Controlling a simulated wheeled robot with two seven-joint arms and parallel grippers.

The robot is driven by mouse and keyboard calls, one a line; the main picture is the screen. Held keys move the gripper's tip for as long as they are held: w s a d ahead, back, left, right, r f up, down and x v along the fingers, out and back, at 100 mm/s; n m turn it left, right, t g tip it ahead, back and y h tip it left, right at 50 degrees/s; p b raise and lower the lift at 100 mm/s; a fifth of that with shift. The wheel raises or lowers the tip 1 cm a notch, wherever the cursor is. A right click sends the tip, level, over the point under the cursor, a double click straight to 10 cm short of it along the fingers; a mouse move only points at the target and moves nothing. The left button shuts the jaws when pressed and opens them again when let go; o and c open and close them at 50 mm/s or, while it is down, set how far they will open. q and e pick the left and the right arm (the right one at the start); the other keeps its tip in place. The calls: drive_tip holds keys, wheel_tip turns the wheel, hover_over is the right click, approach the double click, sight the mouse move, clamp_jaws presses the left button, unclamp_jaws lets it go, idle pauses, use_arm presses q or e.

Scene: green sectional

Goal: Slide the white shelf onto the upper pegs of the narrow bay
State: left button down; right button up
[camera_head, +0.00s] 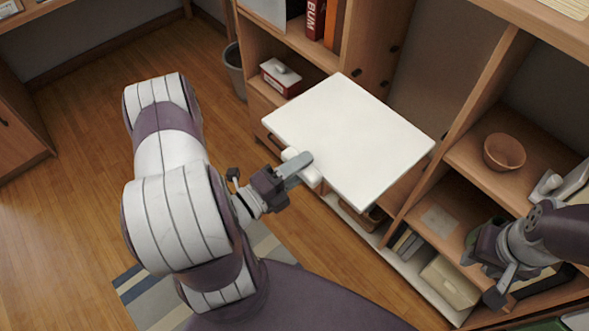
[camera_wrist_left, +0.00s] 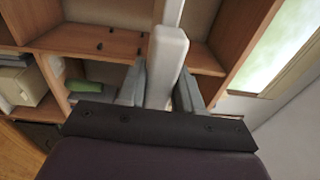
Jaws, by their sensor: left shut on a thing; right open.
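The white shelf (camera_head: 345,135) is a flat board, held out in front of the narrow bay (camera_head: 432,75) in the head view. My left gripper (camera_head: 300,168) is shut on a thick white grip at its near edge. In the left wrist view the shelf (camera_wrist_left: 168,55) shows edge-on between the fingers. Dark pegs (camera_head: 383,84) stick out of the bay's left side panel, and some also show in the left wrist view (camera_wrist_left: 99,46). The board hides part of the bay. My right gripper (camera_head: 484,270) is open and empty at the lower right.
A brown bowl (camera_head: 504,152) stands in the right bay. A red and white box (camera_head: 281,77) and books (camera_head: 325,22) sit in the left bay. A cream box (camera_head: 450,281) is on the bottom level. A grey bin (camera_head: 237,70) stands on the floor left of the unit.

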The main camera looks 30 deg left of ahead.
use_arm(q)
approach(359, 124)
drive_tip(key=shift+w+d+f+b, duration=0.1)
drive_tip(key=shift+w+d+b, duration=0.25)
drive_tip(key=shift+w, duration=0.1)
drive_tip(key=shift+b+x, duration=0.6)
drive_tip(key=shift+x, duration=2.25)
drive_tip(key=shift+f+b+x, duration=0.15)
drive_tip(key=shift+b+x, duration=0.1)
drive_tip(key=shift+x, duration=0.55)
drive_tip(key=shift+f+b+x, duration=0.1)
drive_tip(key=shift+b+x, duration=0.15)
drive_tip(key=shift+x, duration=0.55)
drive_tip(key=shift+a+f+b+x, duration=0.15)
drive_tip(key=shift+b+x, duration=0.35)
drive_tip(key=shift+x, duration=0.6)
drive_tip(key=shift+a+f+b+x, duration=0.15)
drive_tip(key=shift+b+x, duration=0.3)
drive_tip(key=shift+x, duration=0.7)
drive_tip(key=w+d+f+b, duration=0.1)
drive_tip(key=w+d+b, duration=0.1)
drive_tip(key=w+b, duration=0.3)
drive_tip(key=shift+w+d+f, duration=0.25)
drive_tip(key=shift+w, duration=0.9)
